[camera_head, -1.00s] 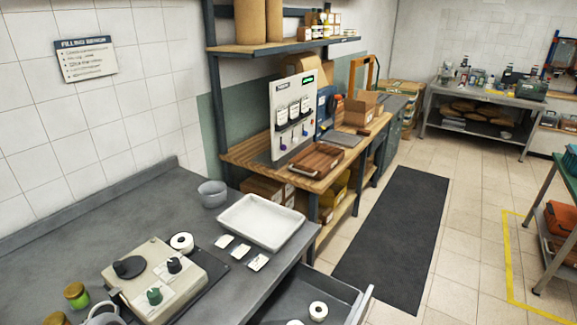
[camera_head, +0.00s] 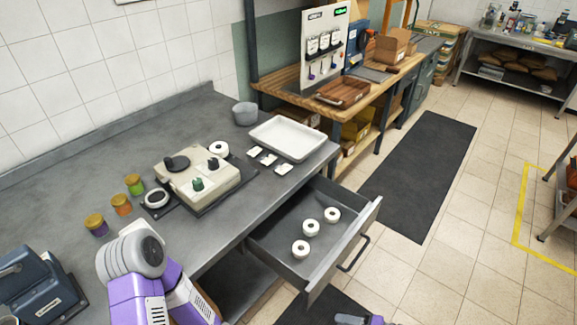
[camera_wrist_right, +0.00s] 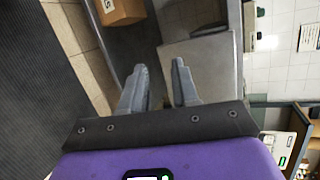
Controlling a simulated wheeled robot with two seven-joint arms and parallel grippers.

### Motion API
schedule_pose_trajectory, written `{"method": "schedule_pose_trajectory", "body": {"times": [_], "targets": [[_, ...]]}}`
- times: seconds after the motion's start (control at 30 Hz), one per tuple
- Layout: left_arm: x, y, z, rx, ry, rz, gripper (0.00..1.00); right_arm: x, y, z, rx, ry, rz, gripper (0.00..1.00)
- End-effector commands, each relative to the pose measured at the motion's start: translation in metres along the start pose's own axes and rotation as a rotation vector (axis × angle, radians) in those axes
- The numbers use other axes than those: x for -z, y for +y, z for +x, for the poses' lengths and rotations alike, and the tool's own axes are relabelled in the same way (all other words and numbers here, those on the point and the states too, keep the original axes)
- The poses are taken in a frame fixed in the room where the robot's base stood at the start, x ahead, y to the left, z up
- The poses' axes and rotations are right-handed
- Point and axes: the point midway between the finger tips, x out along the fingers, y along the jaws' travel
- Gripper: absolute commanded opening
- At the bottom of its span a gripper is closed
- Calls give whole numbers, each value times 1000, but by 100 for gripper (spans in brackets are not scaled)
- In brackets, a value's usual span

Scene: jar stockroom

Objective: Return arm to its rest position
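A purple and grey part of my arm (camera_head: 145,270) shows at the lower left of the head view, in front of the grey counter. My left gripper is not in view. A small piece of a purple and grey arm end (camera_head: 362,319) shows at the bottom edge, right of centre, mostly cut off. In the right wrist view my right gripper (camera_wrist_right: 160,68) is open, its two grey fingers apart with nothing between them.
The grey counter (camera_head: 70,180) holds a device (camera_head: 200,182), a white tray (camera_head: 288,137), small jars and a grey bowl (camera_head: 245,113). An open drawer (camera_head: 285,235) with white rolls juts out. A dark mat (camera_head: 425,165) lies on clear tiled floor.

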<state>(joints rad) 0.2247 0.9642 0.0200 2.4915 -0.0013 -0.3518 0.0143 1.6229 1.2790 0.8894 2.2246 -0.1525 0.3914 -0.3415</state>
Motion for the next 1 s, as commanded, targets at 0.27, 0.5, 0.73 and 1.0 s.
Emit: {"method": "schedule_pose_trajectory", "body": {"times": [0.27,0.5,0.73,1.0], "targets": [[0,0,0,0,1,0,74,-60,26,66,-259,-190,30,30],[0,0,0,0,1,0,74,-94,58,80,-530,-244,-23,30],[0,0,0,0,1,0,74,-95,76,70,-763,-199,-147,30],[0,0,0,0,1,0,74,-79,76,59,-893,-110,-267,30]]}}
